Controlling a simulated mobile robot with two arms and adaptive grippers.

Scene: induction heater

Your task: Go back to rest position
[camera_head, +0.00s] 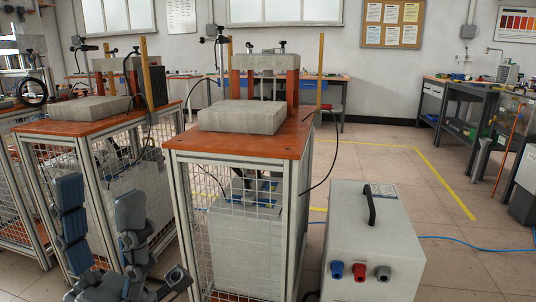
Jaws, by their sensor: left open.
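My left gripper (101,221) is at the lower left of the head view. Its two blue-grey fingers point up and stand well apart, with nothing between them. It is in front of the wire-mesh sides of the induction heater stands and appears apart from them. The nearest heater stand (240,147) has an orange-brown top with a grey block (242,117) on it. My right gripper is not in view.
A second heater stand (75,127) is to the left. A grey power box (372,245) with a black handle stands on the floor at the lower right. A blue cable (462,240) runs across the floor. Tiled floor is free at centre right, before the workbench (456,86).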

